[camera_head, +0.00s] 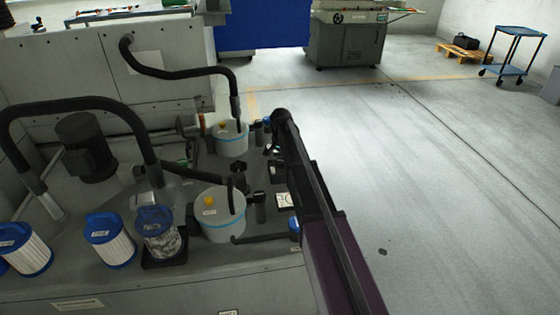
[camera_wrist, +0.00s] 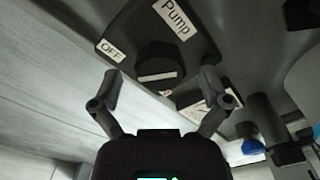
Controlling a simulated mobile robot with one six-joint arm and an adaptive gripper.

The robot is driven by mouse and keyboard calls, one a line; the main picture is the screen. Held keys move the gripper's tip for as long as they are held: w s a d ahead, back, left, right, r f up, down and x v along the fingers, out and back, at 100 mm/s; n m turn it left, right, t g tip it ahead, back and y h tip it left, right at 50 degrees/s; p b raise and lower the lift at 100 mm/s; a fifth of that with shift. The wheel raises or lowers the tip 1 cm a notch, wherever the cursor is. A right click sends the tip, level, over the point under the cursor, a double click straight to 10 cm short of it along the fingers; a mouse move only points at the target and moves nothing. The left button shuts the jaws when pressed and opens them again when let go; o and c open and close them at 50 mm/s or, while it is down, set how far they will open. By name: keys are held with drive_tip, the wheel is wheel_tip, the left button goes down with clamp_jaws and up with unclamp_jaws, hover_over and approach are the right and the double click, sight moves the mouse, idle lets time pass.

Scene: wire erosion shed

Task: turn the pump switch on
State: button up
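The pump switch is a black rotary knob (camera_wrist: 160,62) on a dark plate (camera_wrist: 130,22) in the wrist view. A white "Pump" label (camera_wrist: 175,18) is above it and an "OFF" label (camera_wrist: 111,50) is at its left. A pale strip shows on the knob's near side. My gripper (camera_wrist: 160,76) is open, with one finger on each side of the knob in the picture. I cannot tell whether the fingertips touch it. No "ON" label is readable. In the head view my arm hides much of the gripper, and I cannot make out the switch clearly.
Blue-capped filters (camera_head: 108,239), white canisters (camera_head: 221,215) and black hoses (camera_head: 80,103) crowd the unit left of my arm. A dark pump motor (camera_head: 86,147) stands behind. Open floor (camera_head: 420,180) lies to the right, with a blue cart (camera_head: 511,55) far off.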

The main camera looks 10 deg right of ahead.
drive_tip(key=c, duration=1.1)
drive_tip(key=shift+o, duration=0.2)
drive_tip(key=shift+a, duration=0.1)
drive_tip(key=shift+n, duration=0.3)
drive_tip(key=n, duration=1.1)
drive_tip(key=shift+n, duration=0.3)
drive_tip(key=o, duration=1.1)
drive_tip(key=shift+o, duration=0.2)
